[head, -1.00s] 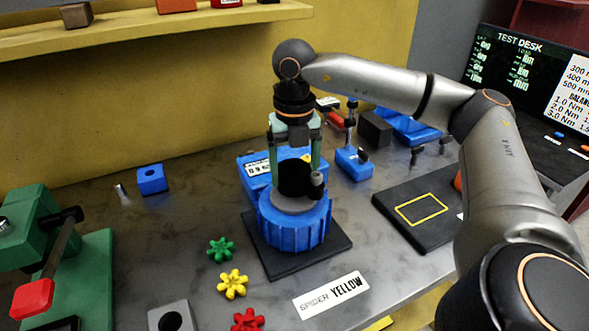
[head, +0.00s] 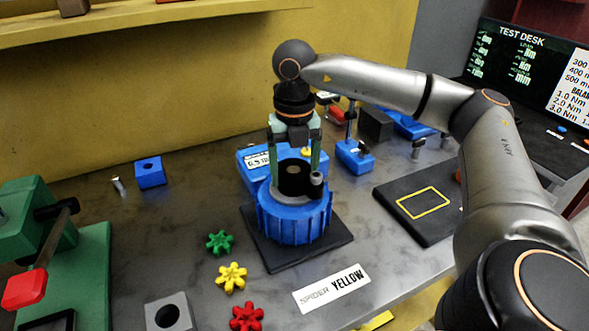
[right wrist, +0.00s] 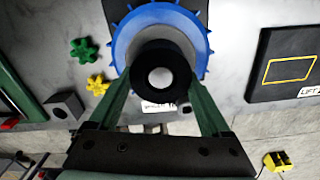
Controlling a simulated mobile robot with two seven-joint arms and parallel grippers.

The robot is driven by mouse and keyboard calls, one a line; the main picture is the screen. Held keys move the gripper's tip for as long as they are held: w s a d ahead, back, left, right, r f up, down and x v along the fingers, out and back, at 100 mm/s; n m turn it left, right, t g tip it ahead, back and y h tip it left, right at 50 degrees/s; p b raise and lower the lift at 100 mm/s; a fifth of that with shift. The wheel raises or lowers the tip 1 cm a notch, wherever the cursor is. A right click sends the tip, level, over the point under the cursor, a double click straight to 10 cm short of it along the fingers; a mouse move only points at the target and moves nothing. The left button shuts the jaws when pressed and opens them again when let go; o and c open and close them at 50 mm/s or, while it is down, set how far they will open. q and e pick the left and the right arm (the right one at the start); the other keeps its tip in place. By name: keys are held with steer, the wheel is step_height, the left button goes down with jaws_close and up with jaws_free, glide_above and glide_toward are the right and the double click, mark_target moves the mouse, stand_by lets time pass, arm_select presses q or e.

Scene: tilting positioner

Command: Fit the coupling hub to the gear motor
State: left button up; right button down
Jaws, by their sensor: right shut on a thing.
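A black round hub (head: 294,178) with a centre hole is between the fingers of my right gripper (head: 294,187), low over the grey top of a blue ribbed drum (head: 292,220). I take the drum for the gear motor; it stands on a black base plate (head: 262,250). In the right wrist view the hub (right wrist: 160,52) shows as a black ring with a light centre, green fingers at both sides, over the drum's grey face (right wrist: 126,45). I cannot tell whether the hub touches the drum. My left gripper is not in view.
Green (head: 219,242), yellow (head: 231,277) and red (head: 246,316) spiders lie left of the drum. A "SPIDER YELLOW" card (head: 332,289) lies in front. A blue box with a display (head: 255,165) stands behind. A black pad (head: 420,212) is at right, a green fixture (head: 90,265) at left.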

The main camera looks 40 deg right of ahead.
steer(key=shift+c, duration=0.4)
jaws_free()
steer(key=shift+o, duration=0.4)
step_height(320, 180, up, 13)
steer(key=p, duration=0.2)
steer(key=shift+f, duration=0.2)
steer(key=shift+s, duration=0.1)
